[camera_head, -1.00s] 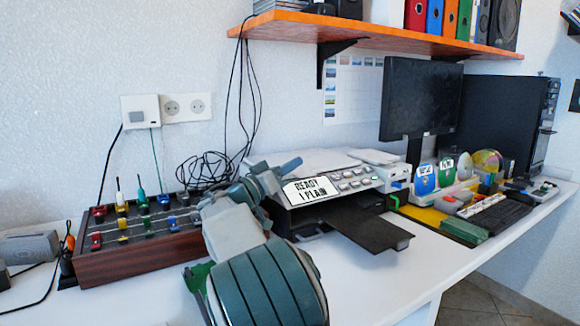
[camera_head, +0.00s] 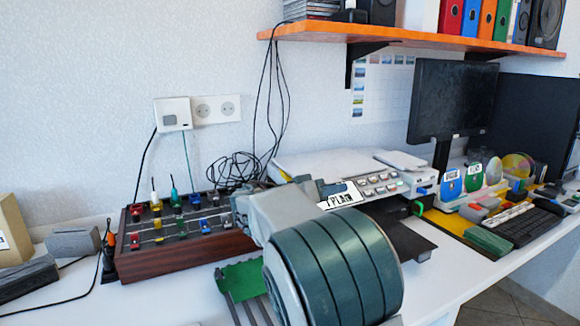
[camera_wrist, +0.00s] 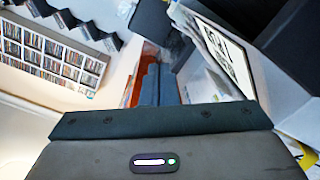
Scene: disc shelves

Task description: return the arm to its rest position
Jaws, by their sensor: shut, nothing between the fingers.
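My arm (camera_head: 335,265) is bent in front of the desk in the head view, its banded grey-green joint large at the bottom centre. Its pale link (camera_head: 280,212) reaches toward the printer, and I cannot make out the fingertips there. In the wrist view my gripper (camera_wrist: 158,84) has its two blue-grey fingers close together, shut and empty. A label panel (camera_wrist: 215,48) with black letters stands to the right of the fingers.
The printer (camera_head: 325,163) is behind my arm, its dark output tray partly hidden. A wooden-sided box of small coloured parts (camera_head: 180,258) stands left of it. A monitor (camera_head: 450,100) and an orange shelf (camera_head: 400,36) are beyond. White desk (camera_head: 175,300) is bare at front left.

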